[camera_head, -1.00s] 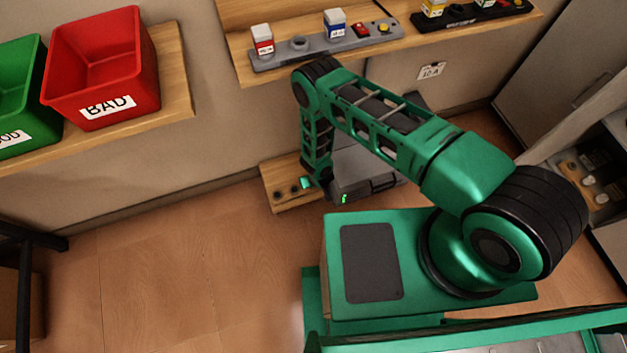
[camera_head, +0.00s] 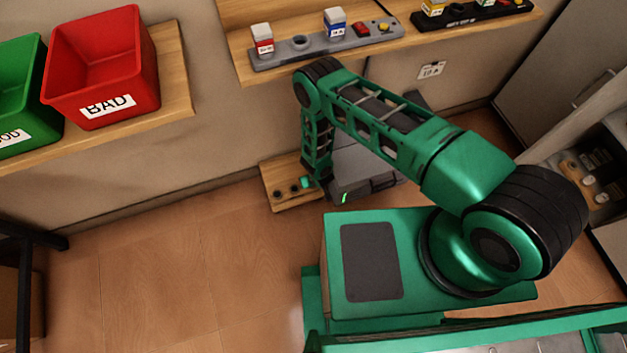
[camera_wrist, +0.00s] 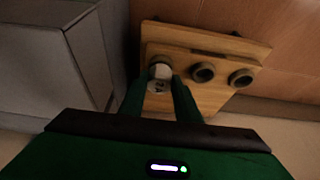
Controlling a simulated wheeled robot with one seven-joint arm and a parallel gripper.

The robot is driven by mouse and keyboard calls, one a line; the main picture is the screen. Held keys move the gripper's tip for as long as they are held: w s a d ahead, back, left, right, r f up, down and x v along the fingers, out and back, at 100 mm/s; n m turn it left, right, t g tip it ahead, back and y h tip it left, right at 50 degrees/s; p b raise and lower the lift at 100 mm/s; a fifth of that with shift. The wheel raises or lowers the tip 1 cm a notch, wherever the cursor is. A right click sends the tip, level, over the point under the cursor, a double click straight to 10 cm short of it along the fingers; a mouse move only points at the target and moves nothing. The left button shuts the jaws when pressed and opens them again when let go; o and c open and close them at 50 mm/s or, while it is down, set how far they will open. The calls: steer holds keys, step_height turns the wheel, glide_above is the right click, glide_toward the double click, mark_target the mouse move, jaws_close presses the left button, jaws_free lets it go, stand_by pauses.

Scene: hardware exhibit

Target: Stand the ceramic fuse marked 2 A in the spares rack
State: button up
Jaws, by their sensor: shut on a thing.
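The wooden spares rack (camera_head: 291,203) is low by the wall in the head view. In the wrist view the rack (camera_wrist: 213,100) shows two dark round sockets, one in the middle (camera_wrist: 203,72) and one at the right (camera_wrist: 240,77), both empty. My gripper (camera_wrist: 160,87) is shut on a white ceramic fuse (camera_wrist: 160,73), at the rack's left end. A dark ring shows at the fuse's far end; I cannot tell whether the fuse is inside a socket or just above it. Its 2 A mark is not readable. In the head view my gripper (camera_head: 307,182) hides the fuse.
A grey box (camera_wrist: 50,60) stands close to the left of the rack in the wrist view. A shelf above holds a grey fuse strip (camera_head: 300,53). A red BAD bin (camera_head: 105,75) and a green bin (camera_head: 20,85) are at upper left. Floor left of the rack is clear.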

steer(key=shift+f, duration=0.2)
stand_by(0.6)
steer(key=o, duration=1.6)
steer(key=shift+r, duration=0.1)
steer(key=shift+r, duration=3.4)
steer(key=shift+s, duration=0.1)
